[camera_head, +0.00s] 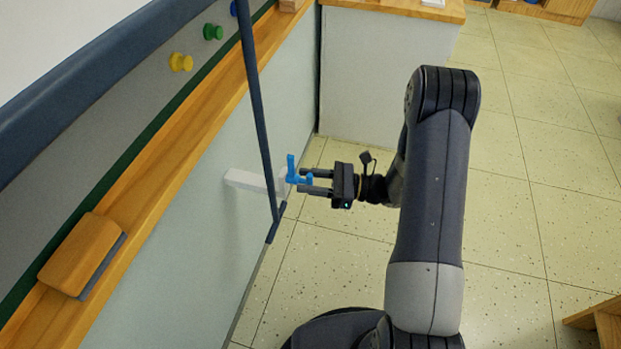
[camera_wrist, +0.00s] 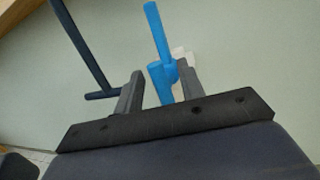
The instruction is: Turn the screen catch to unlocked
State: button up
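The screen catch (camera_head: 293,172) is a blue piece with a lever, mounted on a white bracket (camera_head: 245,180) beside the pale panel. Its lever stands up in the head view. In the wrist view the catch (camera_wrist: 158,45) has a long lever pointing up and slightly left from a round hub. My gripper (camera_head: 304,182) is level with the catch, its fingers reaching left to it. In the wrist view my gripper (camera_wrist: 160,78) has its fingers apart on either side of the lower blue part. A gap shows on the left; contact at the right finger is unclear.
A dark blue frame bar (camera_head: 258,110) runs down just left of the catch. A wooden ledge (camera_head: 170,135) holds a wooden eraser (camera_head: 83,254). Yellow (camera_head: 181,62) and green (camera_head: 213,32) knobs are on the board. A cabinet (camera_head: 385,75) stands behind; tiled floor lies right.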

jog(key=shift+w+d, duration=0.1)
jog(key=shift+d, duration=0.05)
jog(key=s+d+f, duration=0.1)
jog(key=d, duration=0.9)
jog(key=shift+s+d, duration=0.2)
jog(key=shift+s, duration=0.15)
jog(key=shift+a, duration=0.1)
jog(key=a, duration=0.3)
jog(key=w+a, duration=0.1)
jog(key=a, duration=0.2)
jog(key=a+r, duration=0.1)
jog(key=a, duration=0.3)
jog(key=shift+w, duration=0.3)
jog(key=shift+w+a, duration=0.1)
jog(key=shift+a, duration=0.15)
jog(key=shift+n+b, duration=0.45)
jog(key=shift+n, duration=0.45)
jog(key=shift+r, duration=0.1)
